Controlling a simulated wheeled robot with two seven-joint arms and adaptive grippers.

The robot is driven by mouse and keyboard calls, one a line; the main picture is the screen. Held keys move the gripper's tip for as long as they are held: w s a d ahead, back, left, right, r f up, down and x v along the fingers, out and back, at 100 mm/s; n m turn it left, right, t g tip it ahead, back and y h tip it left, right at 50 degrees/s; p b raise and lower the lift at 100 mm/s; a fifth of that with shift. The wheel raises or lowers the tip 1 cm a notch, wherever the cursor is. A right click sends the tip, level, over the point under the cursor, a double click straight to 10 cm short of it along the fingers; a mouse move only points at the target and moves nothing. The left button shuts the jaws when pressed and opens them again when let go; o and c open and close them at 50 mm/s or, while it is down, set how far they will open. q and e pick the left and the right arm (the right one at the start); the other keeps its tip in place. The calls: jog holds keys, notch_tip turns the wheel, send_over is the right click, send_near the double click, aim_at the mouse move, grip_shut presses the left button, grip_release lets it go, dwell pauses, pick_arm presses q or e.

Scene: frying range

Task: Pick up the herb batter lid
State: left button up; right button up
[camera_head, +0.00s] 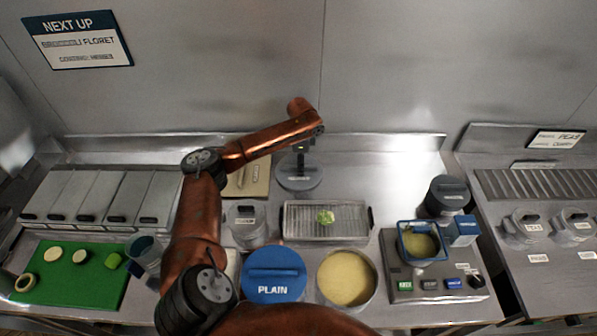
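My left gripper (299,158) points down at a grey round lid (298,183) near the back of the counter. Its fingertips are at or just above the middle of that lid. They are too small and dark to tell whether they are shut on its handle. I cannot read a label on this lid, so I cannot confirm it is the herb batter lid. A blue round lid marked PLAIN (273,289) covers a tub at the front. To its right stands an open tub of pale batter (347,278). My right gripper is not in view.
A wire rack (297,228) holds a green floret (325,217). A fryer unit (400,272) with a blue-rimmed basket (400,234) stands right. A green board (60,290) with cut pieces lies left. The back wall carries a NEXT UP sign (78,40). Bare counter lies right of the grey lid.

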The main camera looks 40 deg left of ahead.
pick_arm(q)
jog(key=shift+c, duration=0.5)
grip_shut()
